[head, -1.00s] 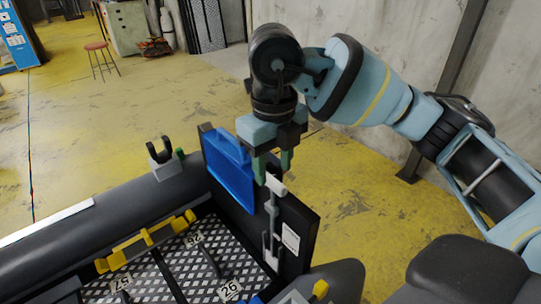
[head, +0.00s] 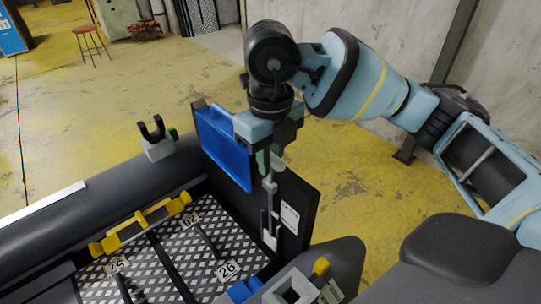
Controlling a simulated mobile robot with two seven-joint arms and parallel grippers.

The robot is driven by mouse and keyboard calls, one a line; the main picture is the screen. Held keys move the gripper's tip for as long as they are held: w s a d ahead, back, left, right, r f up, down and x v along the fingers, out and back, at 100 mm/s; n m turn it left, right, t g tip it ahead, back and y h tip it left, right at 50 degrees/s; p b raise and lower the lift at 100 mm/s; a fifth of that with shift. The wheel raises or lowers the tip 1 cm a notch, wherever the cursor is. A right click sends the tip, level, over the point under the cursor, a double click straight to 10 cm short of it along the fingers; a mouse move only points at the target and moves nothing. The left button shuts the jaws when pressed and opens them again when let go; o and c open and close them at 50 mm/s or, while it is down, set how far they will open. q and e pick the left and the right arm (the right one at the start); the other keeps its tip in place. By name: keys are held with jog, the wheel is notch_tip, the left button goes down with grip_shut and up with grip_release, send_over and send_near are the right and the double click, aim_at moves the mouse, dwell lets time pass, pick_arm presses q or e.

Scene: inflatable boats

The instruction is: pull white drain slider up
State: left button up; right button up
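The white drain slider (head: 270,186) stands upright on the black transom board (head: 300,194) of the boat, with its pale handle at the top and its lower end near the deck. My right gripper (head: 270,160) points down from above at the slider's top. Its green fingertips are at the handle, one on each side as far as I can see. The handle is partly hidden, and I cannot tell whether the fingers press on it. My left gripper is not in view.
A blue plate (head: 224,148) is fixed on the board just left of the slider. A black tube (head: 80,215) with a forked holder (head: 155,138) runs along the left. Yellow bars (head: 140,225) and numbered tags lie over the patterned deck. A grey-black tube end (head: 335,270) is at lower right.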

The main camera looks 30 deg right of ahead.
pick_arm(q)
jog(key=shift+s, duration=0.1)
pick_arm(e)
grip_shut()
